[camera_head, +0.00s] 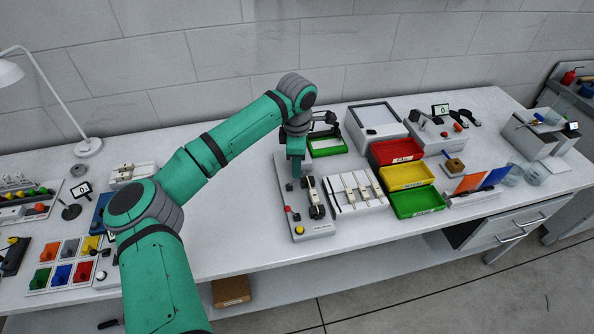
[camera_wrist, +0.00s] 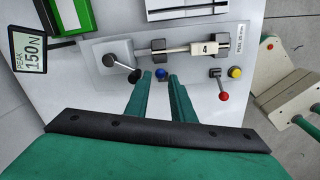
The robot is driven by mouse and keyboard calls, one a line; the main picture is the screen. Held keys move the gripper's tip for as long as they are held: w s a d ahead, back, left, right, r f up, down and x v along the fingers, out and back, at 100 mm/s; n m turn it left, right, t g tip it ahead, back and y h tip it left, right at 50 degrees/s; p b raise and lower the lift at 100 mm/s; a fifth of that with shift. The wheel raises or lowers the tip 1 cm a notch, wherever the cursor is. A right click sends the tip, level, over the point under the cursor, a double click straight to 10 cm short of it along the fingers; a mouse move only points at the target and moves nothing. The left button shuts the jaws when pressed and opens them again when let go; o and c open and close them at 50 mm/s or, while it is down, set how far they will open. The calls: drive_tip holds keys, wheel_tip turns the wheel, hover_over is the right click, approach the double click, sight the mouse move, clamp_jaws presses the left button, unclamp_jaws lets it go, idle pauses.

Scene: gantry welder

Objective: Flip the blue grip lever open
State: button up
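The peel tester (camera_wrist: 120,46) lies under my gripper in the wrist view. Its blue lever knob (camera_wrist: 161,74) shows between the tips of my gripper (camera_wrist: 160,79), close to the left finger; I cannot tell whether they touch. The lever's shaft is hidden. The two fingers stand apart with a gap. A white specimen marked 4 (camera_wrist: 194,49) is held between two dark grips on the tester. In the head view my gripper (camera_head: 296,176) points down over the tester (camera_head: 312,228), and the blue knob cannot be made out there.
A black-knobbed lever (camera_wrist: 134,76) stands left of the fingers; a red-knobbed lever (camera_wrist: 223,96) and a yellow button (camera_wrist: 235,72) stand right. A force display (camera_wrist: 30,51) reads 150 N. Red (camera_head: 395,151), yellow (camera_head: 406,176) and green (camera_head: 417,203) bins are right of the tester.

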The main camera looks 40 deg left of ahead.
drive_tip(key=shift+w+f, duration=0.1)
drive_tip(key=shift+f, duration=1.35)
clamp_jaws()
drive_tip(key=shift+a, duration=0.1)
drive_tip(key=shift+s+a+r+t+h, duration=0.25)
drive_tip(key=shift+s+a+t+h, duration=0.45)
drive_tip(key=shift+t+h, duration=0.3)
drive_tip(key=s+t+h, duration=0.1)
drive_tip(key=a+t+h, duration=0.1)
drive_tip(key=t, duration=0.1)
drive_tip(key=shift+s+a, duration=0.15)
drive_tip(key=shift+s, duration=0.25)
drive_tip(key=shift+s+a+f+n+t+h, duration=0.1)
drive_tip(key=shift+s+a+f+t+h, duration=0.1)
drive_tip(key=shift+s+a+t+h, duration=0.35)
drive_tip(key=shift+s+a+f+n+t+h, duration=0.1)
drive_tip(key=shift+s+f+t+h, duration=0.15)
drive_tip(key=shift+t+h, duration=0.55)
drive_tip(key=shift+s+a+f+n+t+h, duration=0.15)
drive_tip(key=shift+s+a+t+h, duration=0.25)
drive_tip(key=shift+t, duration=0.45)
drive_tip(key=shift+f, duration=0.1)
